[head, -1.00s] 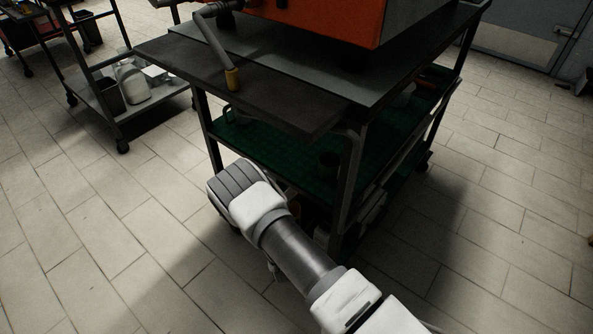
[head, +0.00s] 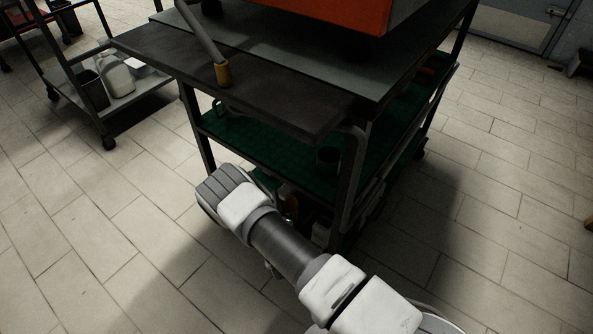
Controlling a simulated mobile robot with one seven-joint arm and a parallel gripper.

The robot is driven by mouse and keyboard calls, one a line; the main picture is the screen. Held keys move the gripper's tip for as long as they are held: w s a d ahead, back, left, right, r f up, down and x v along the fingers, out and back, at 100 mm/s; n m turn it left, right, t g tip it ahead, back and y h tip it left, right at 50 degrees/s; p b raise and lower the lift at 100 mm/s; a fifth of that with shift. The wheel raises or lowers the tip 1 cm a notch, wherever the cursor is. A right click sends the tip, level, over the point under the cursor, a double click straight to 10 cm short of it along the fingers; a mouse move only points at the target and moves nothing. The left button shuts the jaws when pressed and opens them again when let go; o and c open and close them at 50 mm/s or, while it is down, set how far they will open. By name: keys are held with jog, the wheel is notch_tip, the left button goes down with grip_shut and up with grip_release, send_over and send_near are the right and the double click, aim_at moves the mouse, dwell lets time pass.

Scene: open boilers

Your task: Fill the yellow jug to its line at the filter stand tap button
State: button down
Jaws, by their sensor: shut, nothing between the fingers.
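I cannot make out the yellow jug or the filter stand tap button in the head view. The fingers of my gripper are hidden below or behind the arm's rounded grey and white end.
An orange box-shaped unit (head: 345,12) stands on the cart top. Green-lined lower shelves (head: 240,136) hold a dark cup (head: 328,159). A second cart at upper left carries a white container (head: 117,76). Tiled floor is clear at left and right.

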jog(key=shift+w+d, duration=0.9)
jog(key=shift+w, duration=0.25)
jog(key=shift+w+d, duration=0.9)
jog(key=shift+w, duration=0.25)
jog(key=shift+w+d, duration=0.9)
jog(key=shift+w, duration=0.25)
jog(key=shift+w+d, duration=0.25)
jog(key=shift+w, duration=0.05)
jog(key=shift+w+d, duration=0.3)
jog(key=shift+w, duration=0.1)
dwell(3.9)
